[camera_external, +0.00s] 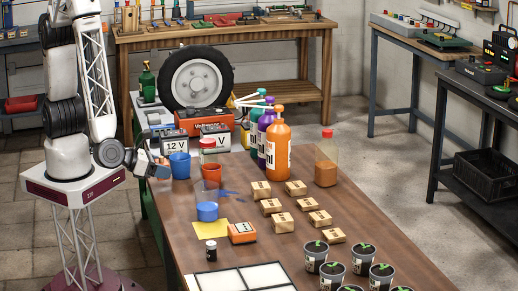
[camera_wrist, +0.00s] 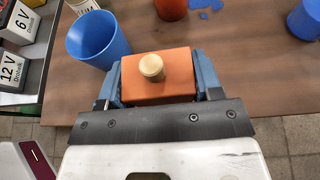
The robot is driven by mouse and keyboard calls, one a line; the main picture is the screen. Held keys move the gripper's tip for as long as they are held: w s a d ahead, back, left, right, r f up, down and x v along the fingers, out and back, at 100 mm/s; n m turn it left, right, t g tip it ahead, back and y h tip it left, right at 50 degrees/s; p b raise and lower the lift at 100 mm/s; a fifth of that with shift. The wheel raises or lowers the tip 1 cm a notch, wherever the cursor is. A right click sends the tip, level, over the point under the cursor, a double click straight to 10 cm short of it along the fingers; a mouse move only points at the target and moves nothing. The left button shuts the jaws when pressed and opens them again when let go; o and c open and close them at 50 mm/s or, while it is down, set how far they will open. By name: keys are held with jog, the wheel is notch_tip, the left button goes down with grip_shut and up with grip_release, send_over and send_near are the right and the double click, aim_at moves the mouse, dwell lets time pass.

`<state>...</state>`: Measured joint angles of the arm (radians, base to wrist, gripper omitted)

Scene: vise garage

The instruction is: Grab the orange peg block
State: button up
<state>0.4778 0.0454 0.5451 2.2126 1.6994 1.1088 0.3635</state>
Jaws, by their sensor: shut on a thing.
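The orange peg block (camera_wrist: 178,83) has a round pale wooden peg on top. It sits between the two blue fingers of my gripper (camera_wrist: 160,80), which are shut on its left and right sides. In the external view my gripper (camera_external: 154,166) is at the left edge of the table, beside a blue cup. I cannot tell whether the block touches the table.
A blue cup (camera_wrist: 97,38) stands close to my gripper's left finger. Batteries (camera_external: 176,147) stand behind it. An orange labelled box (camera_external: 241,233), a yellow sheet (camera_external: 210,229), bottles (camera_external: 277,145) and several small cartons (camera_external: 284,222) are farther along the table (camera_external: 375,255).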

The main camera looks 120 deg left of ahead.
jog(key=s+a, duration=0.1)
jog(key=s, duration=0.5)
jog(key=shift+s+a+r, duration=0.15)
jog(key=shift+s+r, duration=0.15)
jog(key=shift+s, duration=0.05)
dwell(1.0)
